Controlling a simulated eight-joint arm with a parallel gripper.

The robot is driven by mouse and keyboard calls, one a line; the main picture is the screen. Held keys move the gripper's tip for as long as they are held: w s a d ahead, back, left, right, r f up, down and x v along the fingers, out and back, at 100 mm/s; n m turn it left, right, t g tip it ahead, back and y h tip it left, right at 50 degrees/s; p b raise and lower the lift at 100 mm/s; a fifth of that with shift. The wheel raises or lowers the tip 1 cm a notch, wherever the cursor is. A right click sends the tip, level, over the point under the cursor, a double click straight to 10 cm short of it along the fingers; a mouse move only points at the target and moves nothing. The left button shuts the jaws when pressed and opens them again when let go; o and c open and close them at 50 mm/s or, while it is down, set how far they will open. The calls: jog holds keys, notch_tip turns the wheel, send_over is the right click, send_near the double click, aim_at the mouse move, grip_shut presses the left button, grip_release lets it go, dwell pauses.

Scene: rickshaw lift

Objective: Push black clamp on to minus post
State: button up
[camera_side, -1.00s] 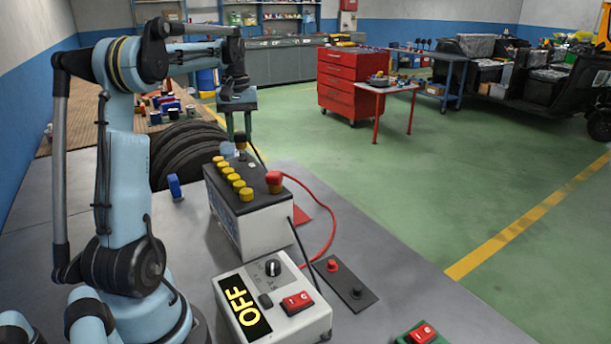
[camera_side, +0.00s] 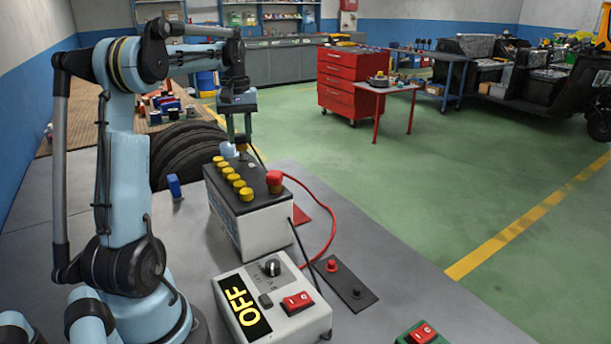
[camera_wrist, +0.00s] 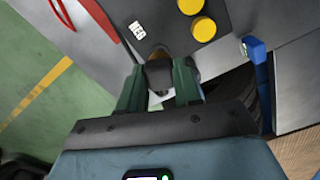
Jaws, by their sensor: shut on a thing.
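The battery (camera_side: 250,215) is a white box with a black top and a row of yellow caps, standing on the grey bench. My gripper (camera_side: 239,137) is over its far end. In the wrist view my gripper (camera_wrist: 158,84) has its two green fingers shut on the black clamp (camera_wrist: 158,74). The clamp is at the brownish minus post (camera_wrist: 158,53), beside the NEG label (camera_wrist: 138,31). How far the clamp sits down on the post is hidden. The red clamp (camera_side: 274,178) is on the battery's other post.
A charger box (camera_side: 272,300) reading OFF stands in front of the battery. A red cable (camera_side: 330,235) curves to the right. A small blue block (camera_side: 174,186) stands left of the battery.

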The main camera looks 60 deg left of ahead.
jog(key=shift+f, duration=1.15)
dwell(1.3)
jog(key=shift+r, duration=0.15)
dwell(0.3)
jog(key=shift+r, duration=0.35)
jog(key=shift+r, duration=0.85)
jog(key=shift+f, duration=1.35)
dwell(1.9)
jog(key=o, duration=1.1)
